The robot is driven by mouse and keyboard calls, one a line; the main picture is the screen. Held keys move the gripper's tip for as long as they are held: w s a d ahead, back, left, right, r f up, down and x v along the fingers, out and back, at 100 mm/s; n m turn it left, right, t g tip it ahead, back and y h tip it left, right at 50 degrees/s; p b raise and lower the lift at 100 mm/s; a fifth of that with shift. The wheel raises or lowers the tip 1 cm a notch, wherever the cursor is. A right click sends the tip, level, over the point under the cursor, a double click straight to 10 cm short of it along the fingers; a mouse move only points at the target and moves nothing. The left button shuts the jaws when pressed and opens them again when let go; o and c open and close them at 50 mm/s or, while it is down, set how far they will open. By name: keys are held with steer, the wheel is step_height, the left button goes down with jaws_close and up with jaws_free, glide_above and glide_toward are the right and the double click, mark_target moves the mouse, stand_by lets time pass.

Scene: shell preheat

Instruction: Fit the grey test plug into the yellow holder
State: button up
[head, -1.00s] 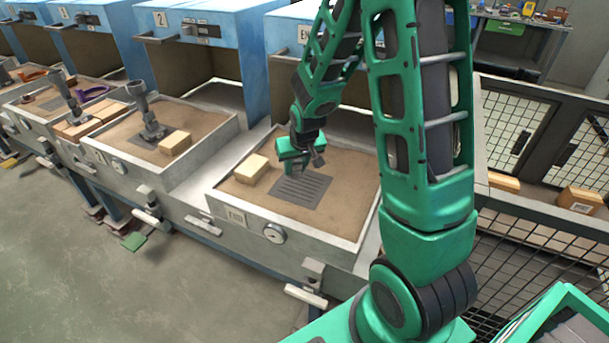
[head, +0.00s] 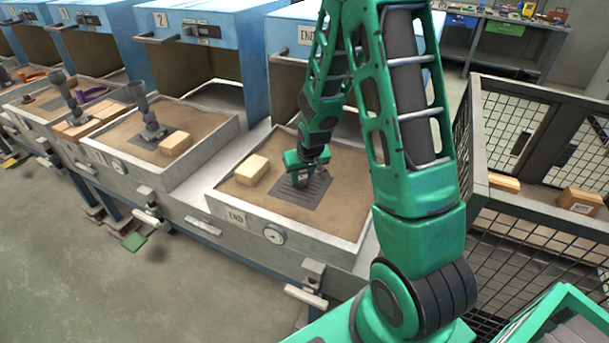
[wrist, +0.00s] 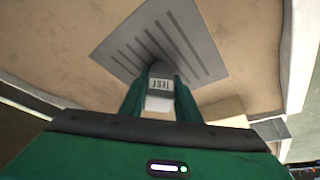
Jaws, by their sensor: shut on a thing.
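My gripper (head: 300,180) is low over the slotted grey plate (head: 312,192) in the sand tray at the END bay. In the head view the plug is mostly hidden by the gripper. I cannot make out a yellow holder in either view.
A pale block (head: 252,170) lies on the sand left of the plate. The tray's raised grey rim (head: 345,255) surrounds the sand. The blue END hood (head: 285,60) stands behind. A mesh cage (head: 510,235) stands to the right. Bay 2 (head: 150,134) holds a dark upright fitting.

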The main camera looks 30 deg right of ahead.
steer(key=o, duration=1.1)
steer(key=shift+f, duration=0.1)
steer(key=shift+c, duration=0.2)
steer(key=d+v, duration=0.1)
steer(key=v, duration=1.1)
steer(key=shift+a, duration=0.45)
